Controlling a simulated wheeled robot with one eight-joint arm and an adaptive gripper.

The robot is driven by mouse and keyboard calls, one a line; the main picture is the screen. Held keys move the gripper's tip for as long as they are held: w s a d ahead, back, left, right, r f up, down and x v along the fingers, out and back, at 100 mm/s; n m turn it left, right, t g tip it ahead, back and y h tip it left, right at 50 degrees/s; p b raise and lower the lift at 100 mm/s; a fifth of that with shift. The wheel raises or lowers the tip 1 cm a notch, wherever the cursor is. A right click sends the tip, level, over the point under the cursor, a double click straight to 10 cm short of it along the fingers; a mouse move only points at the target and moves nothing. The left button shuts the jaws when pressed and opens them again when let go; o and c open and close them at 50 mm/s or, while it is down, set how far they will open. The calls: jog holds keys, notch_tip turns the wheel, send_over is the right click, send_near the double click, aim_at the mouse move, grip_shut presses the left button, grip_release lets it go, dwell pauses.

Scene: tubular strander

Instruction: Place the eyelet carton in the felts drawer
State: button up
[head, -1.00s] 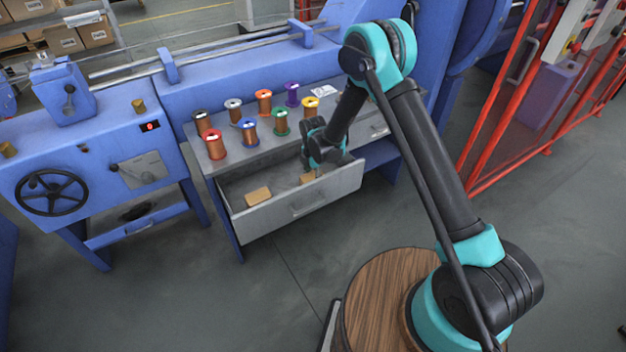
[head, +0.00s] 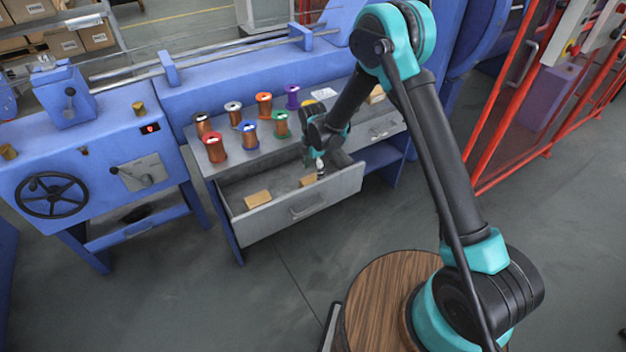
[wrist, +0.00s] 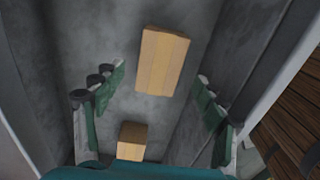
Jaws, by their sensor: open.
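The open grey drawer (head: 270,221) sticks out below the bench top. In it lie two tan boxes: one on the left (head: 257,199) and one on the right (head: 309,180). A third tan box (head: 377,95) stands on the bench top, partly behind my arm. I see no readable label that tells which is the eyelet carton. My gripper (head: 319,168) is open and empty, above the drawer's right half. In the wrist view the right box (wrist: 163,60) lies below and between the spread fingers (wrist: 161,82); the other box (wrist: 132,142) is at the bottom.
Several colored wire spools (head: 249,134) stand on the bench top behind the drawer. A shut drawer (head: 385,128) with a handle is to the right. The blue machine (head: 230,82) rises behind, and a red fence (head: 520,100) stands at right.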

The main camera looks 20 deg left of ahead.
aim_at(313, 179)
notch_tip(313, 179, up, 6)
dwell(0.4)
jog(key=s+d+r+m+t, duration=0.1)
jog(key=d+r+m, duration=0.55)
jog(key=d, duration=0.65)
jog(key=d+r+m+t, duration=0.1)
jog(key=d+r+m, duration=0.55)
jog(key=d, duration=0.55)
jog(key=s+d+m+t, duration=0.2)
jog(key=s+d+m, duration=1.2)
jog(key=s+d, duration=0.3)
jog(key=d, duration=0.3)
jog(key=shift+s+d+r+m, duration=0.15)
jog(key=shift+s+r+m, duration=0.15)
jog(key=shift+m, duration=0.1)
